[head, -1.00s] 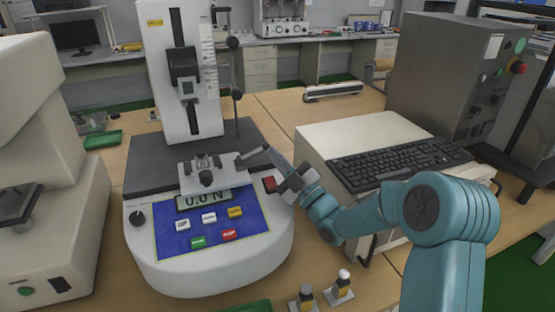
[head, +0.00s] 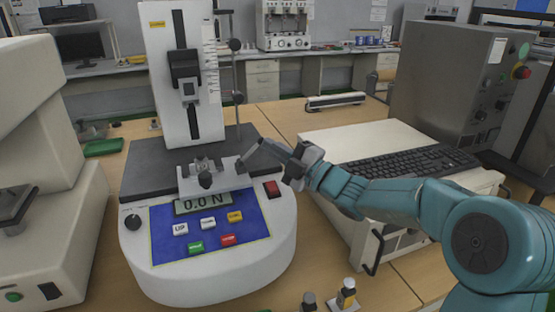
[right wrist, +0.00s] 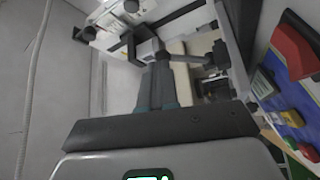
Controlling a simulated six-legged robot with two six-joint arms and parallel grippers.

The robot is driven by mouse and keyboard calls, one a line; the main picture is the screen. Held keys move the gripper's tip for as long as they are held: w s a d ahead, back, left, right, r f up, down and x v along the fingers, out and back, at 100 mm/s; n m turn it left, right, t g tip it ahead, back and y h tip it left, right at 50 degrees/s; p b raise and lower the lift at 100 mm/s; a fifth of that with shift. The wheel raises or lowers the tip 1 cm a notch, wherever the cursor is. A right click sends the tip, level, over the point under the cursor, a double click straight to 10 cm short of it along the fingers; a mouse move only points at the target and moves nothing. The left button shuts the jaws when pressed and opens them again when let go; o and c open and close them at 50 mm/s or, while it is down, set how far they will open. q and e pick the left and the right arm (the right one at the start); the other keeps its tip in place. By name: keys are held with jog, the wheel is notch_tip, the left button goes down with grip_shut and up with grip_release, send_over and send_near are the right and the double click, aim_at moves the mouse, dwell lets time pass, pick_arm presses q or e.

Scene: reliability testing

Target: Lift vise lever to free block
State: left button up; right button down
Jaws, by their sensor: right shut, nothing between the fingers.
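The small grey vise (head: 217,183) sits on the front of the white force tester's base, with a dark round knob facing front. A small pale block (head: 203,162) appears to sit between its jaws; its edges are hard to make out. The grey vise lever (head: 250,152) rises from the vise's right side and slants up to the right. My right gripper (head: 272,145) is shut and empty, its tips close to the lever's upper end. In the right wrist view the fingers (right wrist: 160,85) reach near the lever rod (right wrist: 195,60); contact cannot be told. My left gripper is not in view.
The tester's column (head: 188,75) stands behind the vise. A thin upright rod (head: 237,85) stands beside it. The control panel (head: 210,227) with a red switch (head: 272,189) lies in front. A keyboard (head: 410,168) rests on a white cabinet at right. Small bottles stand at the front edge.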

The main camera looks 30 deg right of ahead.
jog(key=a+r+n+g+p, duration=0.1)
jog(key=n, duration=0.1)
jog(key=a+r+n+g+p, duration=0.1)
jog(key=n+p, duration=0.1)
jog(key=w+a+r+n+g+h+p, duration=0.1)
jog(key=a+n+g+p, duration=0.1)
jog(key=shift+r, duration=0.1)
dwell(0.3)
